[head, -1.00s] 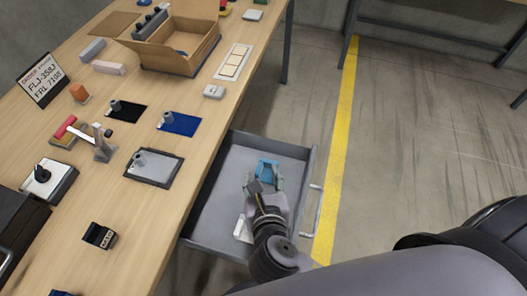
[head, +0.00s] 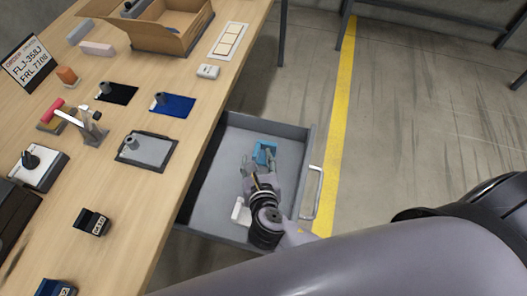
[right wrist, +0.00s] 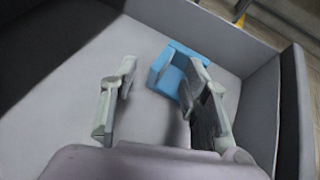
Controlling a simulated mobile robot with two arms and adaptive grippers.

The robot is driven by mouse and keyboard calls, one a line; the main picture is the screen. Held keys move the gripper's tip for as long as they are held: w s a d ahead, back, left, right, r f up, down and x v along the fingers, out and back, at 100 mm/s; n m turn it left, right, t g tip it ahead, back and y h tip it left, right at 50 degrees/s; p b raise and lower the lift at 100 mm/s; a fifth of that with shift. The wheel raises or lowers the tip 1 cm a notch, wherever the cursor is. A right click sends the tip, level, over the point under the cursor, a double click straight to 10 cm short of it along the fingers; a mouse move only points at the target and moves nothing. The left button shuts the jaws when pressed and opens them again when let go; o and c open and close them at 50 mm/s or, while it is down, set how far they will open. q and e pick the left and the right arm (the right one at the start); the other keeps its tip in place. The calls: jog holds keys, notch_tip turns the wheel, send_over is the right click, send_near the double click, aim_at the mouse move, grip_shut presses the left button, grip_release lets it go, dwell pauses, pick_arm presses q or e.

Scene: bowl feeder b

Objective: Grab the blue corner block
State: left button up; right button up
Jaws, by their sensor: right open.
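The blue corner block (head: 263,150) lies in the open grey drawer (head: 210,212), towards its far right part. My right gripper (head: 259,162) is inside the drawer, just on the near side of the block. In the right wrist view the block (right wrist: 166,72) sits by the right finger, which covers part of it. The gripper (right wrist: 160,80) is open, with bare drawer floor between much of its fingers. I cannot tell whether the right finger touches the block. My left gripper is not in view.
A white piece (head: 241,211) lies in the drawer beside my right wrist. The drawer walls stand close around the arm, with a handle (head: 313,193) on the right. The wooden table (head: 150,190) to the left holds pads, a cardboard box (head: 165,30) and several small objects.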

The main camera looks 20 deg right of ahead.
jog(key=x, duration=0.3)
grip_shut()
dwell(0.6)
